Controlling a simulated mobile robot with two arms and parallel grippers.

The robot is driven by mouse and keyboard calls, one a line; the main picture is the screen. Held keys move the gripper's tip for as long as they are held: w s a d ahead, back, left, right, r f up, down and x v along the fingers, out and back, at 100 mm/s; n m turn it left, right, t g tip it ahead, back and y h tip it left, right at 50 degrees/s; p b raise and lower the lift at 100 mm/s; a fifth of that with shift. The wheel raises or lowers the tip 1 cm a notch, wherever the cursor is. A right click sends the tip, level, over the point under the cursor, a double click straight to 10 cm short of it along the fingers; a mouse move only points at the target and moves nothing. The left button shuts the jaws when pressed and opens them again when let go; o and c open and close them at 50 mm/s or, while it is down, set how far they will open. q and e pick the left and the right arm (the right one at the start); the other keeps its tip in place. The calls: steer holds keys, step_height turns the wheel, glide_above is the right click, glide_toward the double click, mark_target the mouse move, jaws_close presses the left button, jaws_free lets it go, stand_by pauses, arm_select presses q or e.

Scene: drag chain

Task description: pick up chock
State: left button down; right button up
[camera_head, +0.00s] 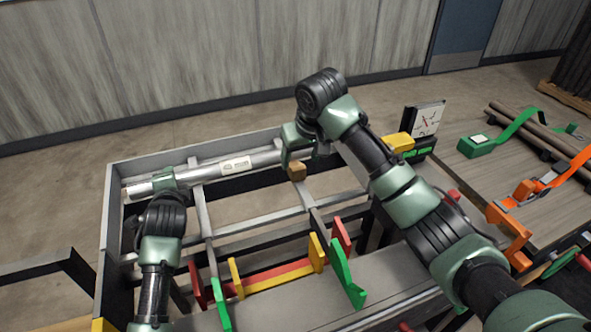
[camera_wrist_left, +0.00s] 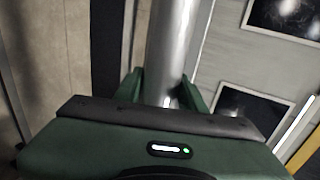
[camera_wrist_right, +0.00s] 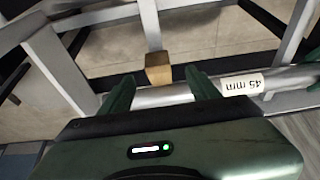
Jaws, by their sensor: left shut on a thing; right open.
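The chock, a small tan wooden block (camera_head: 297,171), sits by the front side of a long silver pipe (camera_head: 215,171) at a frame crossbar. In the right wrist view the chock (camera_wrist_right: 158,69) shows between and just past my right fingertips. My right gripper (camera_head: 290,158) is open and empty above the pipe; I cannot tell whether it touches the chock. My left gripper (camera_head: 168,180) is shut on the pipe near its left end. In the left wrist view the pipe (camera_wrist_left: 170,50) runs between the left fingers (camera_wrist_left: 161,95).
The grey metal frame (camera_head: 110,215) has crossbars and open gaps. Red, yellow and green brackets (camera_head: 342,270) stand along its front.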

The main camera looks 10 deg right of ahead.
mark_target(299, 169)
steer(key=shift+x, duration=3.1)
steer(key=shift+w+d+r, duration=0.1)
jaws_close()
steer(key=shift+s+d+r, duration=0.1)
steer(key=shift+s+r, duration=0.25)
steer(key=shift+r, duration=0.05)
steer(key=s+d+r, duration=0.3)
steer(key=s+r, duration=0.4)
steer(key=s, duration=0.6)
steer(key=shift+r, duration=0.1)
